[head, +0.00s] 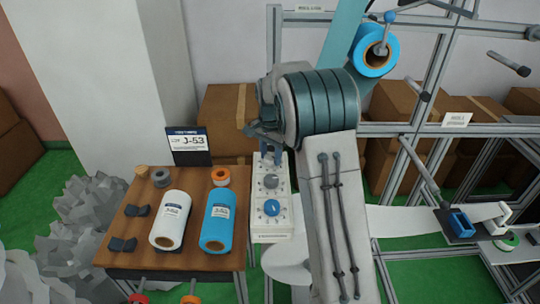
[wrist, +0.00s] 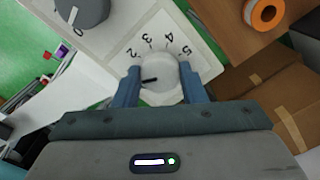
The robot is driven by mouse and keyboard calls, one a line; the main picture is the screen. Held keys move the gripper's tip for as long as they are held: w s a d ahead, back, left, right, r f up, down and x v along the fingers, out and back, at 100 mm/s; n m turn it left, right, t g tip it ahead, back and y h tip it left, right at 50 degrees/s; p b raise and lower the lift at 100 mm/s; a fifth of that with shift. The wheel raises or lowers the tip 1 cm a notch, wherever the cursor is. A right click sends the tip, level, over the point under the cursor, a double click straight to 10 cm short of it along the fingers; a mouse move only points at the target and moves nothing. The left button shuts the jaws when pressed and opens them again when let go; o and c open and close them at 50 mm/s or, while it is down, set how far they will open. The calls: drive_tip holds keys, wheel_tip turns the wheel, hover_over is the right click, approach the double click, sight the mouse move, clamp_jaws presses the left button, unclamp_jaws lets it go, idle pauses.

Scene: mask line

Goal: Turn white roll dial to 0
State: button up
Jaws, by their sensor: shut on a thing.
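The white roll dial (wrist: 165,88) sits on a white control panel (wrist: 112,25) in the wrist view. Its dark pointer points left, below the printed 2, toward my left finger. The numbers 2 to 5 show around its upper side; lower numbers and the 0 are hidden. My gripper (wrist: 165,90) is shut on the dial, one blue finger on each side. In the head view my gripper (head: 270,157) is at the top of the panel (head: 257,226) and hides the white dial.
A grey dial (head: 271,181) and a blue dial (head: 272,208) sit below on the same panel. Left of it, a wooden table (head: 140,259) holds a white roll (head: 170,222), a blue roll (head: 217,222) and an orange tape ring (head: 220,177). Cardboard boxes stand behind.

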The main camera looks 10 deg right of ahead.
sight(271, 156)
drive_tip(key=n, duration=0.3)
drive_tip(key=shift+n, duration=0.3)
drive_tip(key=shift+r+n+b, duration=0.1)
drive_tip(key=shift+n+b, duration=0.2)
drive_tip(key=shift+n, duration=1.6)
drive_tip(key=shift+w, duration=0.1)
drive_tip(key=o, duration=1)
wheel_tip(271, 156, up, 14)
drive_tip(key=shift+b, duration=0.45)
